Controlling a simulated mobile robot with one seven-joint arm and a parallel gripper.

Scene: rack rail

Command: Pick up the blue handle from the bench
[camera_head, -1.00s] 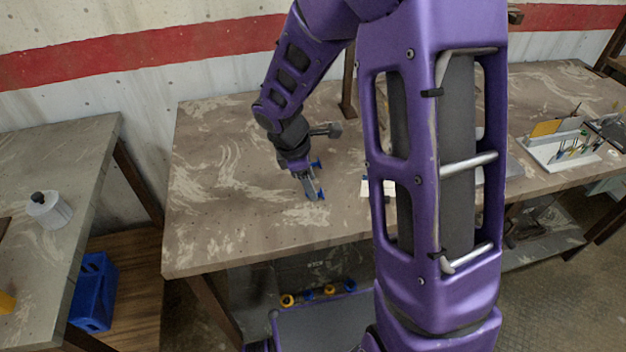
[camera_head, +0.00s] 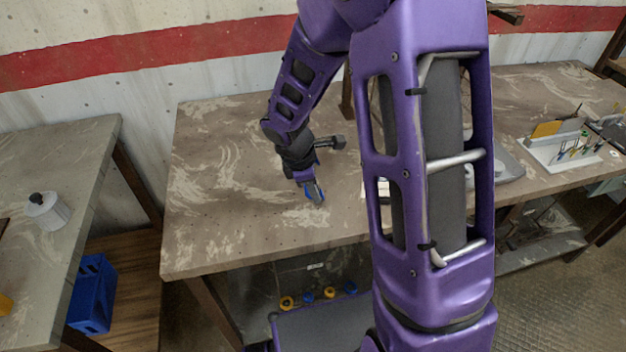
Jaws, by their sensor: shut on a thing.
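The blue handle (camera_head: 320,196) shows as a small patch of blue at the fingers of my gripper (camera_head: 314,190), over the middle of the bench (camera_head: 230,225). My gripper points down and is shut on the handle. The fingers and hand hide most of the handle. I cannot tell whether it touches the bench top or is a little above it.
My purple arm covers the bench's right part. A white rack with small tools (camera_head: 565,150) stands far right. A blue crate (camera_head: 92,293) sits below. The bench's left half is clear.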

